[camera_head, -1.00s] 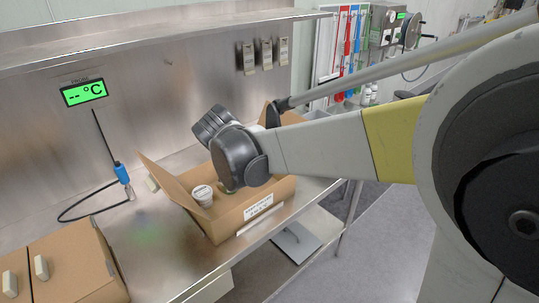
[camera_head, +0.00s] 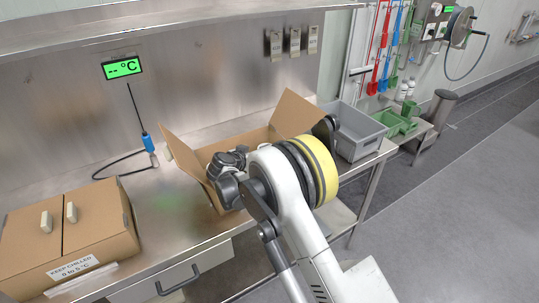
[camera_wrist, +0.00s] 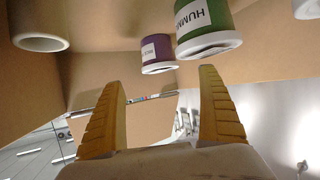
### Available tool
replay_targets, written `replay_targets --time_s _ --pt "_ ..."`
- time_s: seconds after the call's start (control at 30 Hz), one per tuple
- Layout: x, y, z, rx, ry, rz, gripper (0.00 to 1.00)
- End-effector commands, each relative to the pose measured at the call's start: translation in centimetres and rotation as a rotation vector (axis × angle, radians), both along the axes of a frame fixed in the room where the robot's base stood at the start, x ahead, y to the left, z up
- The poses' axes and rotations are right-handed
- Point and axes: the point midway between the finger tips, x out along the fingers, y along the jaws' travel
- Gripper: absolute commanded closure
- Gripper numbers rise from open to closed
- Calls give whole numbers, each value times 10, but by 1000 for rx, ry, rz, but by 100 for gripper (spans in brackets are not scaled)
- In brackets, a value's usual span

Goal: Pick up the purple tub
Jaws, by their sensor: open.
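The purple tub (camera_wrist: 157,50) shows in the wrist view, with a white label and a pale rim, inside an open cardboard box. It looks upside down in this view and sits just beyond my fingertips, roughly in line with the gap between them. My gripper (camera_wrist: 160,78) is open, with nothing between its yellow fingers. A green tub (camera_wrist: 215,22) labelled hummus stands close beside the purple one. In the head view my arm hides the tubs and my fingers, and my wrist is low over the open box (camera_head: 185,160).
In the wrist view, a pale-rimmed tub (camera_wrist: 40,35) is at the left, with another partly cut off at upper right. In the head view, a closed carton (camera_head: 65,240) stands left on the steel bench; a grey crate (camera_head: 357,135) and green crate (camera_head: 398,122) stand right.

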Motion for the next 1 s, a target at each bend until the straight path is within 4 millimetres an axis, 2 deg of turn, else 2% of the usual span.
replay_targets --time_s 0.1,0.33,0.53,0.8,0.87,1.0 --pt "17 -7 -10 1 1 -1 13" --pt "34 -14 -20 0 2 -1 13" --pt "60 -25 -34 0 1 -1 13" --pt "66 -26 -35 0 1 0 13" --pt "66 -26 -35 0 1 0 30" --pt "66 -26 -35 0 1 0 72"
